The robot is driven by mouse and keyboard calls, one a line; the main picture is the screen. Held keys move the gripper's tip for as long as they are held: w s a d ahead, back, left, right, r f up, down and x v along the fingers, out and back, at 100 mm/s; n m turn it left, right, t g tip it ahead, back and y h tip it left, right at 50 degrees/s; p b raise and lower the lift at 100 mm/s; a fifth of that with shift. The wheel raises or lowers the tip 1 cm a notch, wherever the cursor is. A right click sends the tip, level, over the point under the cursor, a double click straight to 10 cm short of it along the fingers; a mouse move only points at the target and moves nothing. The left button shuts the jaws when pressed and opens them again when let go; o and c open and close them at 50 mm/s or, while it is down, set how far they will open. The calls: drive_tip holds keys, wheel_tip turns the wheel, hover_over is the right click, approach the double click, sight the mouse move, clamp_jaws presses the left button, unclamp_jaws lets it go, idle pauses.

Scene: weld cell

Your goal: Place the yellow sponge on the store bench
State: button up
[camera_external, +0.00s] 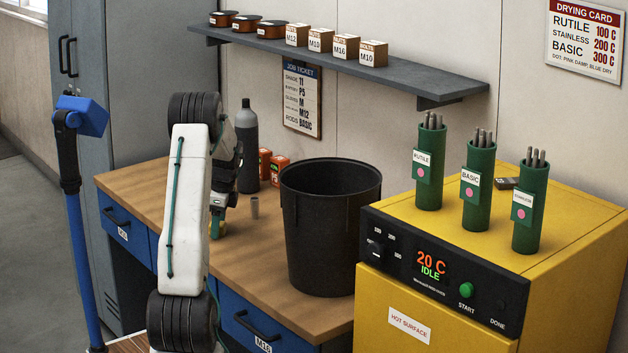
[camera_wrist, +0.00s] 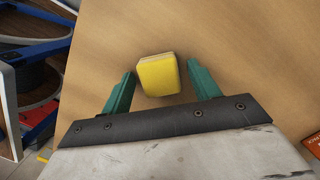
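A yellow sponge (camera_wrist: 158,76) lies on a wooden surface in the wrist view. My gripper (camera_wrist: 160,68) is open, with one green finger on each side of the sponge and a visible gap to both. In the external view my gripper (camera_external: 218,208) reaches down over the wooden bench (camera_external: 258,270), mostly hidden behind my arm.
A dark bottle (camera_external: 247,150) and orange boxes (camera_external: 279,171) stand behind. A yellow oven (camera_external: 450,310) carries green rod tubes. A shelf (camera_external: 400,80) hangs above.

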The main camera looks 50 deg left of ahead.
sight(225, 224)
drive_tip(key=shift+r, duration=0.1)
wheel_tip(225, 224, up, 12)
drive_tip(key=w+d, duration=0.1)
drive_tip(key=shift+w, duration=0.15)
drive_tip(key=shift+o, duration=0.3)
drive_tip(key=shift+d, duration=0.1)
